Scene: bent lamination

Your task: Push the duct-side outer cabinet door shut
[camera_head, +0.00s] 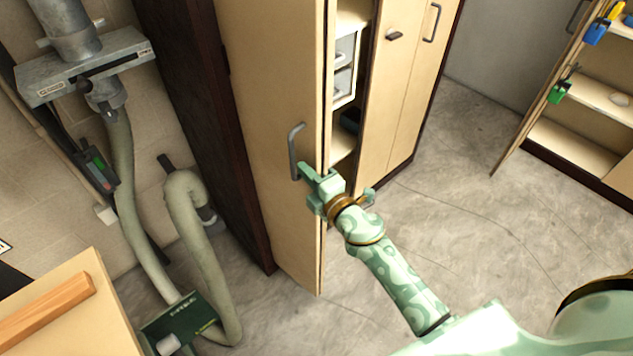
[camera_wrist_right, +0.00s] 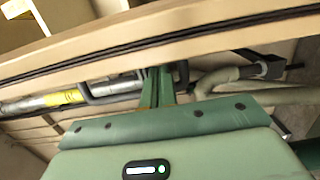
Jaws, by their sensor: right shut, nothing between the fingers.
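The duct-side outer cabinet door (camera_head: 272,110) is a tall beige panel standing ajar. A dark gap with shelves shows between its free edge and the rest of the cabinet. Its grey bar handle (camera_head: 293,150) is on the outer face near that edge. My right gripper (camera_head: 304,170) is shut and empty, at the door's free edge just beside the handle's lower end. I cannot tell whether it touches. In the right wrist view, the fingers (camera_wrist_right: 157,88) point at the door's edge (camera_wrist_right: 180,30), a beige band with dark seal lines. My left gripper is not in view.
A grey metal duct box (camera_head: 85,65) with a thick flexible hose (camera_head: 125,180) is at the left. The cabinet's other door (camera_head: 395,100) is at the right. An open cabinet (camera_head: 575,145) stands at far right.

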